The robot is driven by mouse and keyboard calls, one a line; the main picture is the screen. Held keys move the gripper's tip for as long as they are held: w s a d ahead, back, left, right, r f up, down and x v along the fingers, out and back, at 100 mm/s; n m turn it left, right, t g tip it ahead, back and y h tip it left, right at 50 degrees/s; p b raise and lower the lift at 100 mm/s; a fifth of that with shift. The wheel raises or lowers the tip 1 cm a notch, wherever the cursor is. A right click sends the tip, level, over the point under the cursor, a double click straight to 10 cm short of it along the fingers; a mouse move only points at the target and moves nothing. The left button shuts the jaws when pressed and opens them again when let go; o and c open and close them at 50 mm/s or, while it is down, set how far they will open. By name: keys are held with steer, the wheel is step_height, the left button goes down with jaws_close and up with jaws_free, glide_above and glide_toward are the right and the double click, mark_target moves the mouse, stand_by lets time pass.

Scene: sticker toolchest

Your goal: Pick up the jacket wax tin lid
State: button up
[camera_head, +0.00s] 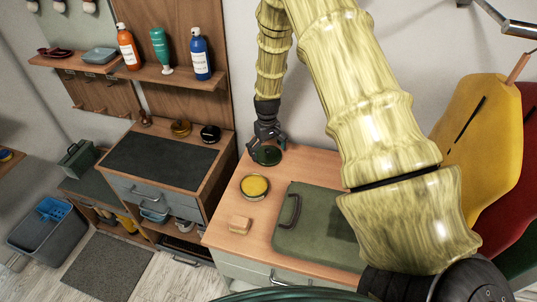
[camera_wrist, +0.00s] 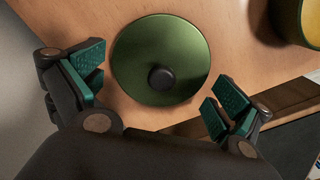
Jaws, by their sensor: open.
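The jacket wax tin lid, a round green disc with a small dark knob, lies on the wooden bench top. It fills the upper middle of the wrist view (camera_wrist: 150,45) and shows small under my gripper in the head view (camera_head: 269,156). My gripper (camera_wrist: 155,95) is open and empty, above the lid, with its fingers either side of the lid's near part. The open wax tin (camera_head: 255,187), with yellow wax inside, stands apart from the lid, nearer the bench front.
A green case (camera_head: 312,248) with a handle lies on the bench (camera_head: 222,222), right of the tin. A dark-topped cabinet (camera_head: 150,165) stands left, below a bottle shelf (camera_head: 150,75).

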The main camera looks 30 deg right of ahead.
steer(key=shift+w+f, duration=0.15)
steer(key=shift+w, duration=0.1)
steer(key=shift+c, duration=0.2)
steer(key=shift+s+d+r, duration=0.1)
steer(key=shift+s+r, duration=0.2)
steer(key=shift+s, duration=0.15)
steer(key=c, duration=1)
steer(key=shift+c, duration=0.7)
